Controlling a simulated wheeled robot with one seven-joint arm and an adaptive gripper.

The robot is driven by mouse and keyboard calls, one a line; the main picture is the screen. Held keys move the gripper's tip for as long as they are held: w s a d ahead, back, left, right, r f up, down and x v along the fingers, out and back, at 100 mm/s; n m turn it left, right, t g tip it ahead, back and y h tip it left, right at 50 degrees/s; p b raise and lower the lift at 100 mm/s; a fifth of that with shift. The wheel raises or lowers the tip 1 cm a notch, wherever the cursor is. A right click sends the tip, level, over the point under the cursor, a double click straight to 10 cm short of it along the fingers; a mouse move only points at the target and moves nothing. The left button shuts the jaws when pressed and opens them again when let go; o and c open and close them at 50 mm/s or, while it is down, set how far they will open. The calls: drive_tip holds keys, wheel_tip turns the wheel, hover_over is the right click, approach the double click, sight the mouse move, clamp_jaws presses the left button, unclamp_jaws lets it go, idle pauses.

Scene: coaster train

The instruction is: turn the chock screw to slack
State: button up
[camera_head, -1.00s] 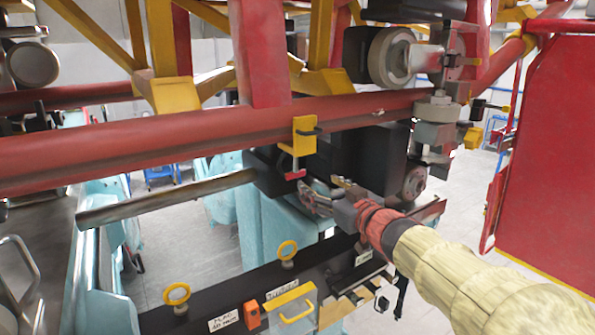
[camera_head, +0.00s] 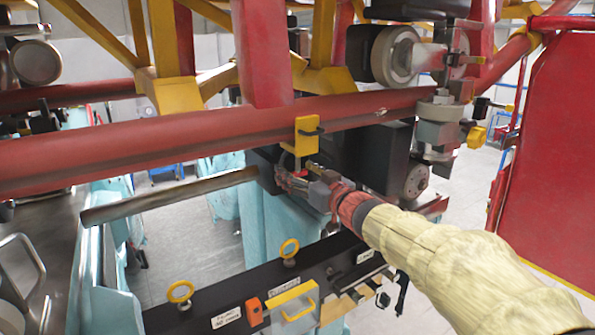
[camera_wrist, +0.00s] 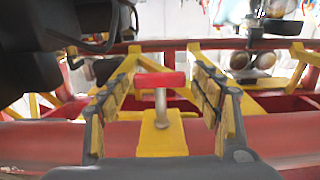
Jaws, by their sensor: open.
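The chock is a yellow clamp (camera_head: 306,137) on the thick red rail (camera_head: 150,142). Its yellow body (camera_wrist: 162,138) also shows in the wrist view. The chock screw has a red T-handle (camera_wrist: 160,80) on a grey shank (camera_wrist: 161,108). In the wrist view the handle lies level across the picture between my two fingers, with a gap on each side. My gripper (camera_wrist: 163,100) is open and empty. In the head view my gripper (camera_head: 292,182) is just below the chock, and it largely hides the screw handle there.
A black housing (camera_head: 365,155) stands close behind and right of my gripper. A black bench panel (camera_head: 215,318) with yellow rings and a yellow handle lies below. A grey bar (camera_head: 170,195) sticks out to the left. A red panel (camera_head: 550,150) stands at the far right.

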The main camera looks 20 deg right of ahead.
drive_tip(key=c, duration=1.2)
